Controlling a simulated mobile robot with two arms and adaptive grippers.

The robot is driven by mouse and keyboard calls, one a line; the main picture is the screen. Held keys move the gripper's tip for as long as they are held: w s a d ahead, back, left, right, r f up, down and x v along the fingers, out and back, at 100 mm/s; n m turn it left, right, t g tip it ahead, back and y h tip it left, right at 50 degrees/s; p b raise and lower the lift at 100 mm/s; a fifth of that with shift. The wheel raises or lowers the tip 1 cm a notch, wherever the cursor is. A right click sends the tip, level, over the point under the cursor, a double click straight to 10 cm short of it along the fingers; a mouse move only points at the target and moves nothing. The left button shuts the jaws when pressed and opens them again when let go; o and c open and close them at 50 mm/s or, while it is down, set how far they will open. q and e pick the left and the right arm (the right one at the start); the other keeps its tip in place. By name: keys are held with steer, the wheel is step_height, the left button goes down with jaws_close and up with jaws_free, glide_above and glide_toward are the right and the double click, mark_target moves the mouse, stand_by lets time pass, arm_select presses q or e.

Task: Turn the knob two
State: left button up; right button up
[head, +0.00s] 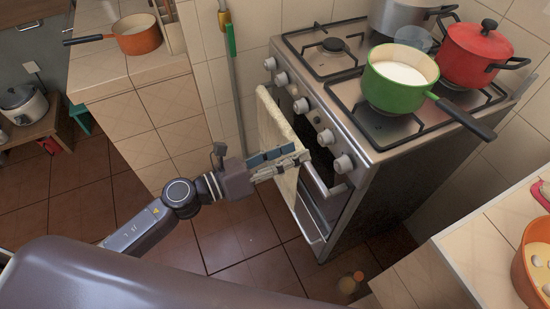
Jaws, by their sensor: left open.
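The stove (385,150) stands at centre right with a row of several pale round knobs along its front edge. The knob at the far end (270,63) has a second one (281,79) beside it; the nearest knob (343,163) is at the front corner. I cannot tell from the picture which is called knob two. My left gripper (303,158) is open in front of the stove, below the knob row and left of the nearest knobs. No knob is visible between its fingers. Its fingers hide part of the towel and oven handle. My right gripper is out of view.
A cream towel (274,125) hangs at the oven door, close to my left gripper. A green pot (400,85) with a dark handle jutting over the stove's near side, a red pot (478,52) and a grey pot (405,14) stand on top. Floor lies open left of the stove.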

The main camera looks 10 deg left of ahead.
arm_select(q)
steer(key=v, duration=0.4)
steer(key=shift+s+a, duration=0.25)
steer(key=w+a+f+n+t+y, duration=0.1)
steer(key=w+a+f+n+y, duration=0.1)
steer(key=a+f+n+y, duration=0.5)
steer(key=w+a+f+n+t+y, duration=0.15)
steer(key=a+f+n, duration=0.25)
steer(key=f+n, duration=0.65)
steer(key=s+a+f+n+g+y, duration=0.2)
steer(key=s+a+f+n, duration=0.1)
steer(key=f, duration=0.7)
steer(key=s+a+f+n+g+y, duration=0.1)
steer(key=s+a+f+n+y, duration=0.2)
steer(key=f, duration=0.6)
steer(key=s+a+f+n+g, duration=0.1)
steer(key=s+f+n+g, duration=0.5)
steer(key=s+f, duration=0.8)
steer(key=s+d+f+n+g, duration=0.1)
steer(key=s+f+n+g, duration=0.1)
steer(key=s, duration=0.8)
steer(key=s+d+f+n+g, duration=0.1)
steer(key=s+f+n, duration=0.3)
steer(key=s, duration=0.6)
steer(key=shift+s+d+f+n+g, duration=0.3)
steer(key=shift+d+n+g, duration=0.05)
steer(key=shift+d+n, duration=0.5)
